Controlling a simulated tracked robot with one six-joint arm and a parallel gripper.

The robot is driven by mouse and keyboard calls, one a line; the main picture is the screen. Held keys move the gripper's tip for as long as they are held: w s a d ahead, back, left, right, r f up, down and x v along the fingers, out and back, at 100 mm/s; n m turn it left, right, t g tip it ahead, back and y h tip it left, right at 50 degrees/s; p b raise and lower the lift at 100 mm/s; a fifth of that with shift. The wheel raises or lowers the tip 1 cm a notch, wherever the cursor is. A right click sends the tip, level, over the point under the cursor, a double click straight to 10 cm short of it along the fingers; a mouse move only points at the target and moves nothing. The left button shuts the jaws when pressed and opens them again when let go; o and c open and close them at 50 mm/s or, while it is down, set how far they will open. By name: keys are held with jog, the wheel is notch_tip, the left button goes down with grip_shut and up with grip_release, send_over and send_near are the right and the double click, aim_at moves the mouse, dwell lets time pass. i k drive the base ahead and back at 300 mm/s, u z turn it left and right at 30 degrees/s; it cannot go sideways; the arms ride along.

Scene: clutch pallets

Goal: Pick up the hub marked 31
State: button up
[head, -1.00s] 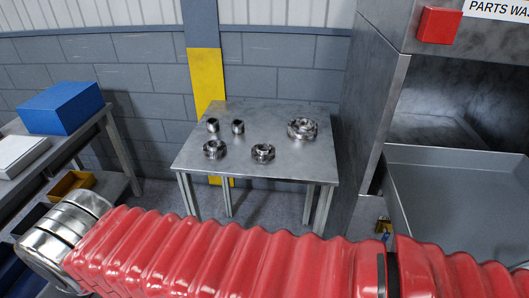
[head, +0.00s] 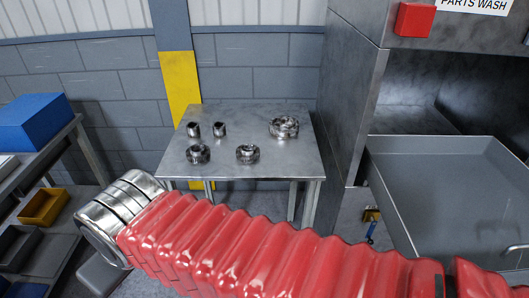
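Several metal parts stand on a small steel table (head: 258,169) in the head view. Two small dark cylinders, one at the back left (head: 193,129) and one beside it (head: 219,130), stand apart. Two ring-shaped parts, a left one (head: 198,154) and a middle one (head: 247,154), sit nearer the front edge. A larger ring-shaped part (head: 284,127) sits at the back right. No number can be read on any of them, so I cannot tell which is the hub marked 31. My red-sleeved arm crosses the foreground, and my gripper is not visible.
A parts wash cabinet with a grey basin (head: 450,195) stands right of the table. At left, a bench holds a blue box (head: 32,122), with a yellow bin (head: 44,206) below. A yellow-painted post (head: 180,84) stands behind the table.

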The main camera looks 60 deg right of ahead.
aim_at(252, 156)
jog(key=z, duration=0.05)
jog(key=i, duration=1)
jog(key=z, duration=0.05)
